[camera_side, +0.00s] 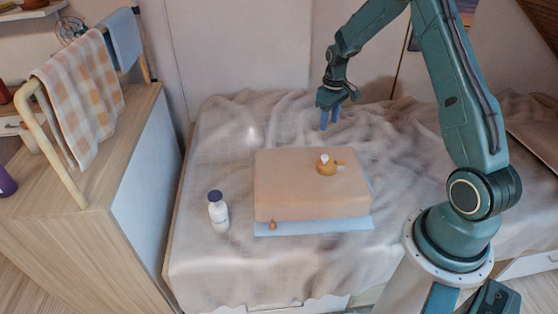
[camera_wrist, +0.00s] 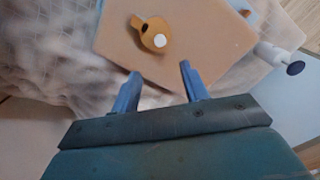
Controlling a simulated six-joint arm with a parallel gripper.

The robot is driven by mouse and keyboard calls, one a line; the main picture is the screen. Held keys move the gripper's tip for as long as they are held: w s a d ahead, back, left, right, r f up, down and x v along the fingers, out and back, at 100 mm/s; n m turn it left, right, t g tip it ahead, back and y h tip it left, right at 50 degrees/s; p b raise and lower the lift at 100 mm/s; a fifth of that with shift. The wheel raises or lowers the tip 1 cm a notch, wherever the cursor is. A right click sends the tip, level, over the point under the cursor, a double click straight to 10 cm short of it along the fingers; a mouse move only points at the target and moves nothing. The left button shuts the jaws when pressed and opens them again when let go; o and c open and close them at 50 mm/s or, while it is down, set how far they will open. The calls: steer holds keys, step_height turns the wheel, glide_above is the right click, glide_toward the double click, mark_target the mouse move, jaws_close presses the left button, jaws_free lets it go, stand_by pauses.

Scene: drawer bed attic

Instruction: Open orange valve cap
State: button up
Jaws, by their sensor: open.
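An orange valve cap (camera_side: 326,167) with a white round top and a short side spout sits on top of a tan block (camera_side: 300,190). In the wrist view the orange valve cap (camera_wrist: 153,30) lies beyond my fingertips, on the flat tan face (camera_wrist: 190,60). My gripper (camera_side: 331,118) has blue fingers pointing down and hangs above and behind the block, apart from the cap. In the wrist view my gripper (camera_wrist: 160,80) has its two fingers spread with nothing between them.
A white bottle with a dark lid (camera_side: 218,212) stands on the bed left of the block. A light blue sheet (camera_side: 350,224) lies under the block, and a small orange-brown piece (camera_side: 273,225) is at its front. A wooden cabinet (camera_side: 110,200) stands left. The rumpled bed cover (camera_side: 220,130) is otherwise clear.

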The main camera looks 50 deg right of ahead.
mark_target(325, 156)
steer(key=shift+f, duration=0.15)
steer(key=shift+f, duration=6.75)
jaws_close()
